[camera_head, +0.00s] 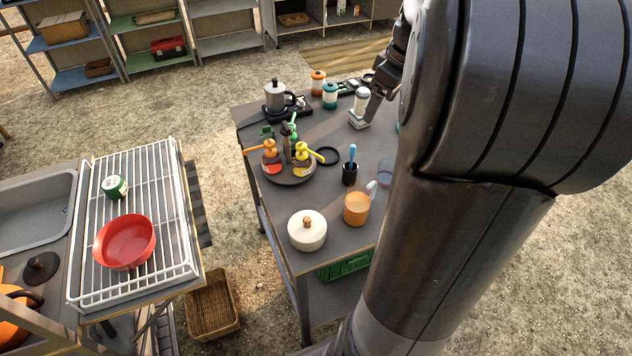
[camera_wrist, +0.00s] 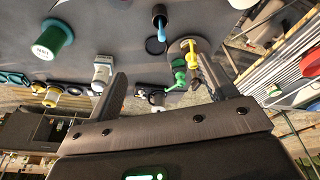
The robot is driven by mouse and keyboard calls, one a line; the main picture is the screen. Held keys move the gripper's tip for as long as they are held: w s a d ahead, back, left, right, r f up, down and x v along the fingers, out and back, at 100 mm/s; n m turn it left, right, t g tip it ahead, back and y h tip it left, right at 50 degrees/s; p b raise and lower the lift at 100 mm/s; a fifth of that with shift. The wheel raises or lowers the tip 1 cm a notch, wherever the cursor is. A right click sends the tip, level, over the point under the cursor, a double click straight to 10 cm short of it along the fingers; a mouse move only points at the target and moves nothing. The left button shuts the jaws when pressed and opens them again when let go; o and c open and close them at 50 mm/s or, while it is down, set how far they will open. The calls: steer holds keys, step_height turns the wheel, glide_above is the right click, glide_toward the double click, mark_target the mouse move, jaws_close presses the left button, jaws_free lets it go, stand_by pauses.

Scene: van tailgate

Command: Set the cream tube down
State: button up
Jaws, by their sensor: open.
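The cream tube, a pale upright container as far as I can tell, stands on the dark cart top (camera_head: 330,205) in the head view (camera_head: 361,101). A pale container also shows in the wrist view (camera_wrist: 103,72), just outside the left finger. My gripper (camera_head: 373,108) reaches down close beside the tube in the head view; my arm hides part of that area. In the wrist view the two fingers of my gripper (camera_wrist: 165,85) are wide apart with nothing held between them. I cannot tell whether a finger touches the tube.
A pale block (camera_head: 358,122) sits close by the tube. A moka pot (camera_head: 275,97), a round tray (camera_head: 289,177) of bottles, a black cup (camera_head: 350,173) and a white lidded pot (camera_head: 307,230) share the cart.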

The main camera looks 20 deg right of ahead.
steer(key=s+a+m+t, duration=0.1)
steer(key=s+a+m, duration=0.2)
steer(key=s+a, duration=0.5)
steer(key=s+a+m+t+h, duration=0.1)
steer(key=s+a+m+t, duration=0.1)
steer(key=s+a, duration=0.6)
steer(key=a+m, duration=0.1)
steer(key=a, duration=0.5)
steer(key=shift+f, duration=0.2)
